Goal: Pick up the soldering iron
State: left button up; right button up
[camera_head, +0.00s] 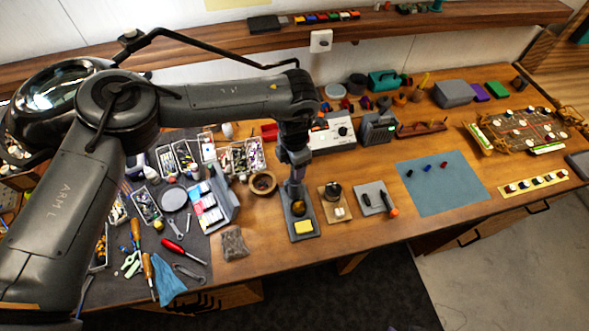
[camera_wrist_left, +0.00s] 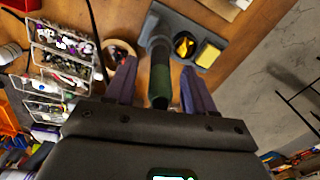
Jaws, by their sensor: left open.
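The soldering iron (camera_wrist_left: 160,82) has a dark green and black handle and stands in its holder on a grey tray (camera_wrist_left: 222,38). The tray also carries a yellow sponge and a small cup of yellow material. In the head view the same tray (camera_head: 310,232) sits near the bench's front edge, and my gripper largely hides the iron. My left gripper (camera_wrist_left: 159,63) is open, pointing down over the holder, with its two purple fingers on either side of the handle. A gap shows on each side of the handle. My right gripper is in neither view.
A round wooden bowl (camera_head: 263,182) stands just left of the tray, and a small wooden board (camera_head: 336,213) lies to its right. Wire baskets and hand tools crowd the bench's left side. A blue mat (camera_head: 445,190) at right is mostly clear.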

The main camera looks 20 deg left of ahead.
pick_arm(q)
grip_shut()
dwell(0.3)
